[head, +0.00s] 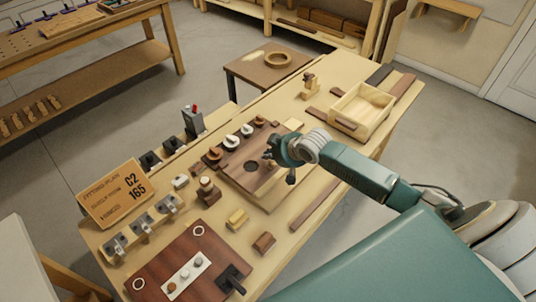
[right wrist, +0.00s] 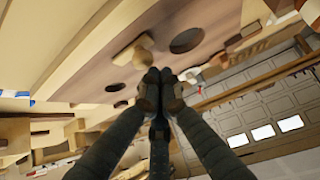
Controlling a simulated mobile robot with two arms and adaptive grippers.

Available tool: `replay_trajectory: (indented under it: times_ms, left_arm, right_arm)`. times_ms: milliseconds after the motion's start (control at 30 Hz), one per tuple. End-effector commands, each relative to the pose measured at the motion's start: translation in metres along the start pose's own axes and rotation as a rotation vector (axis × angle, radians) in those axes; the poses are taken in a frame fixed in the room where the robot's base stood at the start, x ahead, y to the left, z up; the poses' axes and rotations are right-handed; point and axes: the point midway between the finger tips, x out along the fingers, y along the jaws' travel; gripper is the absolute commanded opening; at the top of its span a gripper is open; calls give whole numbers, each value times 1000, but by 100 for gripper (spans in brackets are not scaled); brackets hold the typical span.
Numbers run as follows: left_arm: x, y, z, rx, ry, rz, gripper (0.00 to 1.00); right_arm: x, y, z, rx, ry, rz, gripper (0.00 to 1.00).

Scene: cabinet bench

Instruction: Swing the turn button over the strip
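A brown fitting board (head: 237,175) lies on the bench with a dark round hole and a row of brown and white knobs along its back. In the right wrist view, a pale wooden piece with a rounded knob (right wrist: 133,50), apparently the turn button, lies on the board face (right wrist: 100,80) between round dark holes. I cannot tell which piece is the strip. My right gripper (head: 270,156) is over the board's right side. In its wrist view the fingertips (right wrist: 155,76) are together, with nothing seen between them, close to the pale piece; contact is unclear. My left gripper is not seen.
An open wooden box (head: 362,108) stands on the bench to the right. Metal fittings, small blocks and a lettered sign (head: 118,192) are to the left. A dark red board (head: 190,262) lies in front. A round wooden ring (head: 278,60) rests on a side table behind.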

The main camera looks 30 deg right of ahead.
Motion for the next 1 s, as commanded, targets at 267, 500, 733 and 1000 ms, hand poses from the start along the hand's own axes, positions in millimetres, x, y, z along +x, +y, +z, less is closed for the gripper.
replay_trajectory:
  times_ms: [267,500,733,1000]
  left_arm:
    - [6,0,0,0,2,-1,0]
    - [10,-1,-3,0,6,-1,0]
    - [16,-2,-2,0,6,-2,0]
    - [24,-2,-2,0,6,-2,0]
  right_arm:
    - [-1,0,1,-39,2,-35,0]
    - [-1,0,2,-66,0,-59,0]
    - [-2,0,4,-99,0,-88,0]
    - [-3,0,5,-145,1,-130,0]
